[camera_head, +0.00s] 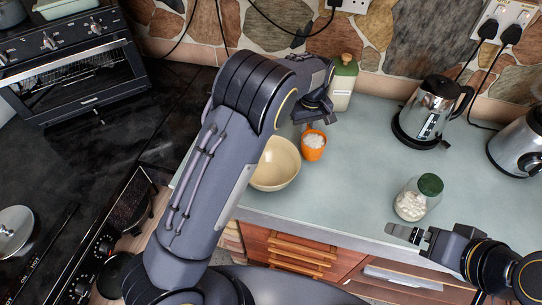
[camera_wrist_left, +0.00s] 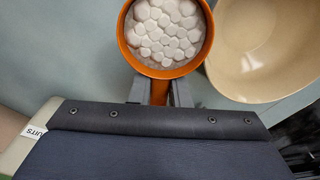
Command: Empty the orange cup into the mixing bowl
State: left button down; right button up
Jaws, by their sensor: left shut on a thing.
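The orange cup (camera_head: 314,153) is upright just right of the cream mixing bowl (camera_head: 274,165) in the head view. It is full of white round pieces, seen clearly in the left wrist view (camera_wrist_left: 166,72). My left gripper (camera_head: 316,122) is shut on the cup's orange handle (camera_wrist_left: 159,92), at the cup's far side in the head view. I cannot tell whether the cup touches the counter. The bowl also shows at the upper right of the wrist view (camera_wrist_left: 250,80) and looks empty there; my left arm hides part of it in the head view. My right gripper (camera_head: 408,234) is at the counter's front edge, apart from the cup.
A green-lidded jar (camera_head: 418,198) of white pieces stands at right. A kettle (camera_head: 428,112) and another steel appliance (camera_head: 520,142) stand at the back right. The counter (camera_head: 362,170) is clear between cup and jar.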

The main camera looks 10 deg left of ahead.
pick_arm(q)
jog(key=shift+w+f, duration=0.15)
jog(key=shift+f, duration=0.4)
jog(key=shift+w+f, duration=0.15)
jog(key=shift+f, duration=0.35)
jog(key=shift+s+a+r+t+h, duration=0.7)
jog(key=shift+a+r+h, duration=0.25)
jog(key=shift+r+h, duration=0.15)
jog(key=shift+s+a+r+t+h, duration=0.55)
jog(key=shift+a+r+t+h, duration=0.15)
jog(key=shift+a+r+h, duration=0.45)
jog(key=shift+s+a+r+t+h, duration=0.7)
jog(key=shift+r+h, duration=0.25)
jog(key=shift+r, duration=0.3)
jog(key=shift+s+a+r+t+h, duration=0.15)
jog(key=shift+a+r+t+h, duration=0.15)
jog(key=shift+t+h, duration=0.25)
jog(key=shift+f+h, duration=0.35)
jog(key=shift+h, duration=0.1)
